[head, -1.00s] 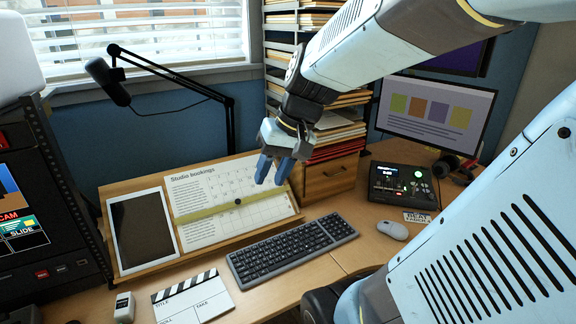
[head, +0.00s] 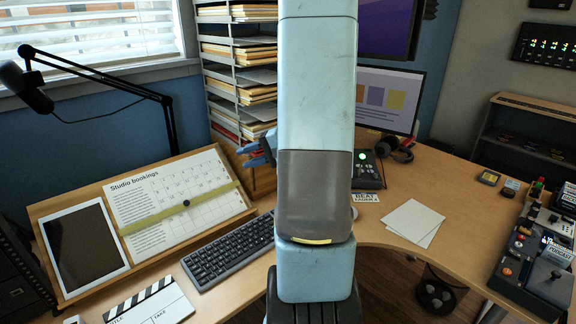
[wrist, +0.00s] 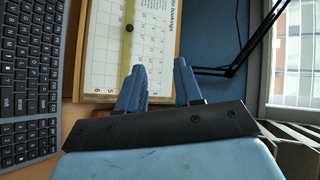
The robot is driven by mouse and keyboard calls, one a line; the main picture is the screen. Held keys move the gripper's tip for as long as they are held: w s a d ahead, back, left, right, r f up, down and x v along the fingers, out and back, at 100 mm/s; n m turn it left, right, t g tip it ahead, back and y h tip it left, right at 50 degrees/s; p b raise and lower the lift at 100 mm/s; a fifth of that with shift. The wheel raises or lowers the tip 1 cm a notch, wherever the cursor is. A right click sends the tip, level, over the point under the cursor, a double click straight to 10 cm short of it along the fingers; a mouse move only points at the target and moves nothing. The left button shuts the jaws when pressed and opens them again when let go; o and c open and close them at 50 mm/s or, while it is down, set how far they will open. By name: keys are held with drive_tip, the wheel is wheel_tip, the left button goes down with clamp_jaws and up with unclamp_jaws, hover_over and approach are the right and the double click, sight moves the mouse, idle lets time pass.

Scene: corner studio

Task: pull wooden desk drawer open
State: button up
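The wooden drawer unit (head: 264,181) stands on the desk below the paper shelves in the head view. Only a brown sliver of it shows. My arm hides the rest, with its front and handle, so I cannot tell how far the drawer is open. My gripper (head: 258,150) shows beside my arm at the height of the lower shelves, in front of or above the unit; contact cannot be judged. In the wrist view the two blue fingers of my gripper (wrist: 158,80) are apart with nothing between them. The drawer is not visible there.
A slanted board with a calendar (head: 170,195) and a tablet (head: 83,247) lies left. A keyboard (head: 230,250) is in front of it. The paper shelves (head: 240,70) rise behind. A monitor (head: 388,98) and headphones (head: 397,150) are right. White sheets (head: 414,222) lie on otherwise open desk.

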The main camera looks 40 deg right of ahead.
drive_tip(key=s+d+f+m+t+h, duration=0.2)
drive_tip(key=d+f+m+t+h, duration=0.25)
drive_tip(key=d, duration=0.75)
drive_tip(key=s+d+f+m+t+h, duration=0.15)
drive_tip(key=d+f+m+h, duration=0.3)
drive_tip(key=d+f, duration=0.5)
drive_tip(key=w+d+f+n, duration=0.1)
drive_tip(key=w, duration=1.2)
drive_tip(key=shift+d+f, duration=0.35)
drive_tip(key=shift+c, duration=0.2)
clamp_jaws()
drive_tip(key=shift+s, duration=0.1)
drive_tip(key=shift+f, duration=0.1)
